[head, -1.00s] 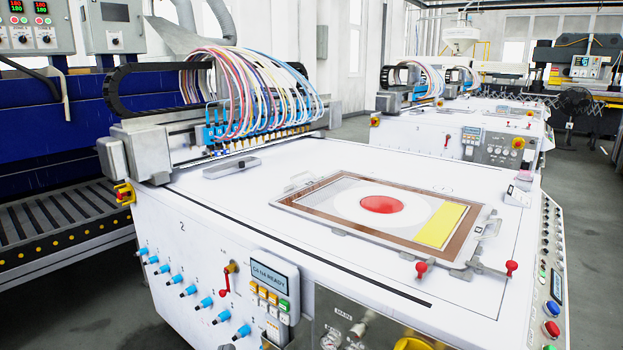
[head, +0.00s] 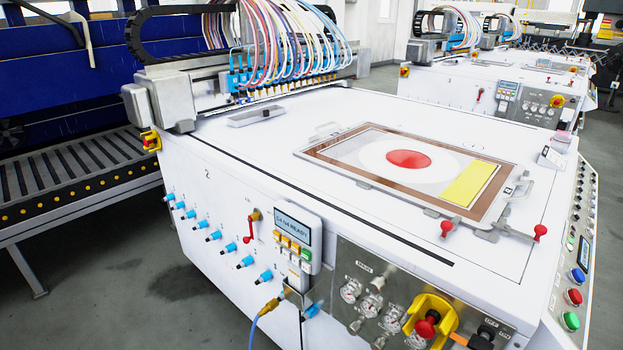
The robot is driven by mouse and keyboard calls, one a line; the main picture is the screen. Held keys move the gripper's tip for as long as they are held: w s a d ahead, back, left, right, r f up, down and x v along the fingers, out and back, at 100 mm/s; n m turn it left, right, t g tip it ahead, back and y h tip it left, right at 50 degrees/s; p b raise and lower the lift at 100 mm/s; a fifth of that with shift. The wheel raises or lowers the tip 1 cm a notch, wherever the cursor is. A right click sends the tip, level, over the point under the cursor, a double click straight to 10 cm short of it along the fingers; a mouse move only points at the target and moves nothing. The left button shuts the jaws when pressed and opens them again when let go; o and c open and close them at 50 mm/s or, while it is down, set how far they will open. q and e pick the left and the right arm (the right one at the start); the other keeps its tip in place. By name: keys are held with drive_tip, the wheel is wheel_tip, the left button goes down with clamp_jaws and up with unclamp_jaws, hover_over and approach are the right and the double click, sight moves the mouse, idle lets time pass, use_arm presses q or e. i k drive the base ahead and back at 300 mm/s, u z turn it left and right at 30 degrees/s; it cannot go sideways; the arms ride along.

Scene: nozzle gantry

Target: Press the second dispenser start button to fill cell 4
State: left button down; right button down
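A white machine marked 2 (head: 220,205) fills the middle of the head view. On its front left hangs a small control box (head: 318,246) with a display (head: 292,229) that appears to read "C4 N4 READY". Below the display are several orange buttons (head: 285,241), a green button (head: 306,254) at their right end and pale buttons underneath. On top of the machine lies a brown-rimmed frame (head: 345,141) with a red disc (head: 408,159) in a white ring and a yellow strip (head: 470,184). Neither gripper shows.
A gantry head with blue nozzles (head: 262,80) and coloured hoses stands at the back left. Blue knobs and a red lever (head: 250,228) stick out of the front. A gauge panel (head: 380,304) has a yellow-guarded red knob (head: 427,324). A roller conveyor (head: 70,175) stands left.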

sight(571, 321)
drive_tip(key=z, duration=0.1)
drive_tip(key=k, duration=0.3)
drive_tip(key=z, duration=1.1)
